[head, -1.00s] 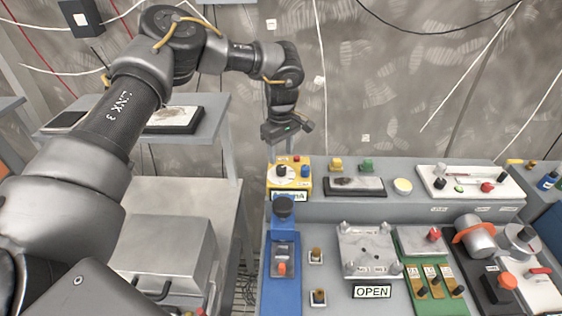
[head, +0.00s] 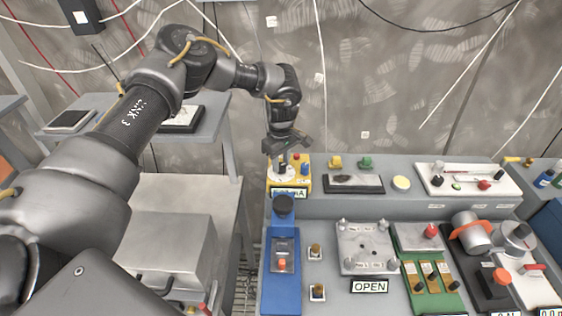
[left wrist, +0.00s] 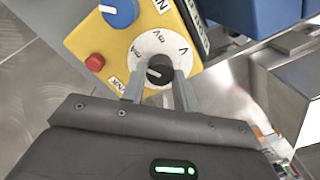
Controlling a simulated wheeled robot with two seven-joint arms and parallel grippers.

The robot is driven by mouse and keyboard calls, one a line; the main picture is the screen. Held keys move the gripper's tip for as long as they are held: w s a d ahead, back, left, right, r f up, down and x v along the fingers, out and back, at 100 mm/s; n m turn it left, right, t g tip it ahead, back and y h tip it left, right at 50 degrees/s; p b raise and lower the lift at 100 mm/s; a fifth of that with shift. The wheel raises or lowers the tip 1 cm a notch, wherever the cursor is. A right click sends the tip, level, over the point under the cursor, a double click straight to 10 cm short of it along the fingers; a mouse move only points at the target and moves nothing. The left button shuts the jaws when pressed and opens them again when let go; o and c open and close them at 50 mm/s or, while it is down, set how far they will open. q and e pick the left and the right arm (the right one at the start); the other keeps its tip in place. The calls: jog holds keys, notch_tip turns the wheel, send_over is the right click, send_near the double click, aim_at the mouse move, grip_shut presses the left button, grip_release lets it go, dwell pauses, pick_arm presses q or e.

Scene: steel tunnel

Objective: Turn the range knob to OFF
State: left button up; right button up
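The range knob (left wrist: 159,70) is a dark round knob with a pale pointer line, on a white dial marked V, mV and mA. It sits on a yellow meter box (left wrist: 185,22) that also carries a blue knob (left wrist: 118,10) and a red button (left wrist: 95,62). In the head view the yellow box (head: 304,184) stands at the back left of the bench. My left gripper (head: 287,160) is right over it, pointing down. In the left wrist view its fingers (left wrist: 157,84) are apart, one on each side of the knob; contact is unclear. My right gripper is out of view.
A blue unit (head: 282,245) with a black knob stands in front of the meter. A dark tray (head: 353,184) lies to its right, with small yellow and green parts behind. A metal plate with an OPEN sign (head: 370,287) is farther right. The wall is close behind.

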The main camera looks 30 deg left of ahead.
pick_arm(q)
jog(key=shift+c, duration=0.5)
jog(key=shift+n, duration=0.4)
jog(key=n, duration=0.4)
jog(key=shift+n, duration=0.4)
jog(key=n, duration=0.6)
jog(key=shift+n, duration=0.3)
jog(key=o, duration=1)
